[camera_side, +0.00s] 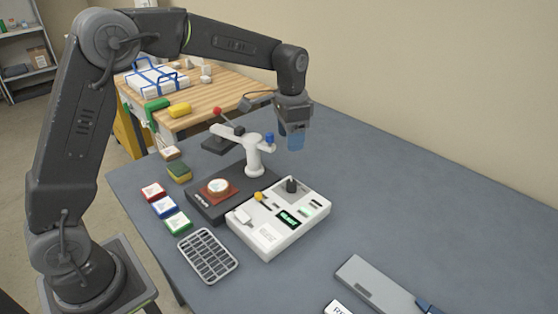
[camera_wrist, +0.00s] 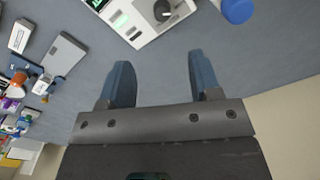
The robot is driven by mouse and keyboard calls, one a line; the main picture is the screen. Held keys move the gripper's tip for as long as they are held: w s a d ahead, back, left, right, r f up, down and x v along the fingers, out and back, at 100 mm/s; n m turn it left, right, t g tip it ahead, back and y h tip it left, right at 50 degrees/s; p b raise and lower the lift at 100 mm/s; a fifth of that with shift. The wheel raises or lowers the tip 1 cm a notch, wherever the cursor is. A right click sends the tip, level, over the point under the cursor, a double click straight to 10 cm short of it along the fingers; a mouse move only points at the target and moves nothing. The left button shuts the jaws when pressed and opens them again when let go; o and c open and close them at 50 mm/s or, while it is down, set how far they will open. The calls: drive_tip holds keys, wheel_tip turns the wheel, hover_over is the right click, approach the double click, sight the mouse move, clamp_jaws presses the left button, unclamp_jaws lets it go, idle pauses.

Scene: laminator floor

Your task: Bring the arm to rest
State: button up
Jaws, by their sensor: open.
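My gripper (camera_side: 292,138) hangs from the end of my arm above the back part of the blue-grey table (camera_side: 420,190), to the right of a white post with red and blue ends. In the wrist view my gripper (camera_wrist: 160,85) shows two blue fingers held apart, with only the bare table surface between them. Nothing is held. The fingers appear to be above the table, apart from the objects.
A white control box (camera_side: 280,228) stands in front of the gripper, beside a dark base with a round piece on a red pad (camera_side: 218,188). A grey tray (camera_side: 208,255) and small coloured boxes (camera_side: 164,207) lie to the left. The right-hand table is largely clear.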

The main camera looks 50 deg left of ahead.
drive_tip(key=s+r+n+t, duration=0.1)
drive_tip(key=s+r+t, duration=0.1)
drive_tip(key=s+r, duration=0.5)
drive_tip(key=s+n+t, duration=0.3)
drive_tip(key=s+n, duration=0.1)
drive_tip(key=s, duration=1.7)
drive_tip(key=shift+d+f, duration=0.2)
drive_tip(key=shift+f, duration=0.1)
